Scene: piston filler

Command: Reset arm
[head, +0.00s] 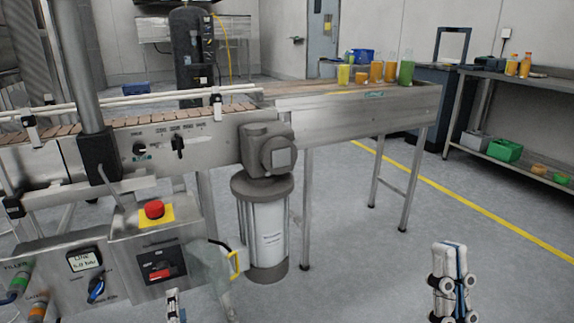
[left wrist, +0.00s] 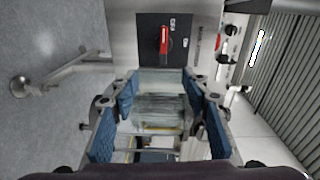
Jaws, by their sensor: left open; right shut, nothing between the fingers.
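My left gripper (head: 173,305) shows only in part at the bottom edge of the head view, below the grey control box with the red switch. In the left wrist view its blue-padded fingers (left wrist: 160,88) are spread open. A clear, see-through container (left wrist: 158,108) shows between or just beyond them; I cannot tell if they touch it. In the head view a see-through jug with a yellow handle (head: 234,264) is beside the control box, close to the left gripper. My right gripper (head: 452,256) points up at the lower right, shut and empty, over clear floor.
The conveyor (head: 350,110) runs across the back, with several filled bottles at its right end. A red emergency button (head: 154,210) tops the control box. A grey motor and white cylinder (head: 268,235) stand right of it. A shelf bench (head: 515,165) is far right. Floor between is free.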

